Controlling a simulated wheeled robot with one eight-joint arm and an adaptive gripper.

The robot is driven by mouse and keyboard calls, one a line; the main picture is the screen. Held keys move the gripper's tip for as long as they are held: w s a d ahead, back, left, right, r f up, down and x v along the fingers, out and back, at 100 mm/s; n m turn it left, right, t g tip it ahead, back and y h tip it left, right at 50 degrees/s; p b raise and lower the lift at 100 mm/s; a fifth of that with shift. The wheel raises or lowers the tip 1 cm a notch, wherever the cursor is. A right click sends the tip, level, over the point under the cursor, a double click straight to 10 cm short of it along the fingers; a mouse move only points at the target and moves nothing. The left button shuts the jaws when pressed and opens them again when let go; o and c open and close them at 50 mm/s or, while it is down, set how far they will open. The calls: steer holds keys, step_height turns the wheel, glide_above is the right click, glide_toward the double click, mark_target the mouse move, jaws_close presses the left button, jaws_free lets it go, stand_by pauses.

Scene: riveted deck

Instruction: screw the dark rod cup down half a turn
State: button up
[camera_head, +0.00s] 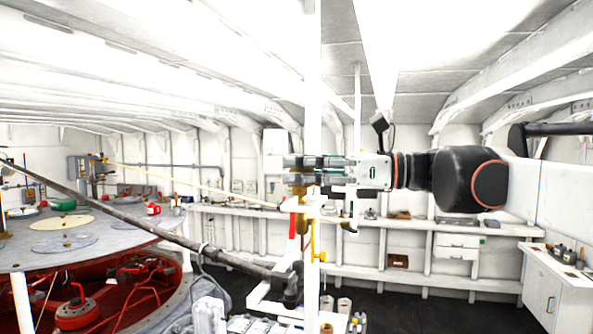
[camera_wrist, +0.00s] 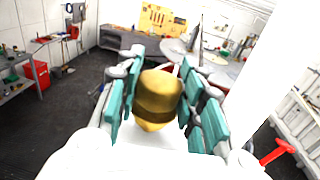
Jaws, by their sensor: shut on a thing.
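A brass cup (camera_head: 301,191) with a faceted body stands upright on a white bracket (camera_head: 310,206) beside a white post. My gripper (camera_head: 297,165) comes in level from the right and is shut around the cup's upper part. In the wrist view the cup (camera_wrist: 158,98) sits between the teal finger pads (camera_wrist: 160,105). Parts of the cup are hidden behind the fingers in the head view. A long dark rod (camera_head: 150,226) slopes down from the left to a dark fitting (camera_head: 293,284) below the bracket. I cannot tell how the cup joins the rod.
The white post (camera_head: 313,110) stands close by my gripper. A red bar (camera_head: 292,240) and a yellow bar (camera_head: 312,242) hang below the bracket. A round table (camera_head: 100,238) over red machinery is at left. A white shelf (camera_head: 400,222) runs along the back wall.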

steer(key=m+t+h, duration=0.1)
steer(key=m+t, duration=0.1)
steer(key=t, duration=0.1)
steer(key=m+t+h, duration=0.2)
steer(key=m+t, duration=0.1)
steer(key=t, duration=0.1)
steer(key=shift+s+a+h, duration=0.1)
steer(key=shift+h, duration=0.2)
steer(key=shift+r+m+t+h, duration=0.1)
steer(key=shift+m+t+h, duration=2)
steer(key=shift+h, duration=0.3)
steer(key=shift+h, duration=0.3)
steer(key=o, duration=1.1)
steer(key=v, duration=1.2)
steer(key=shift+f, duration=0.25)
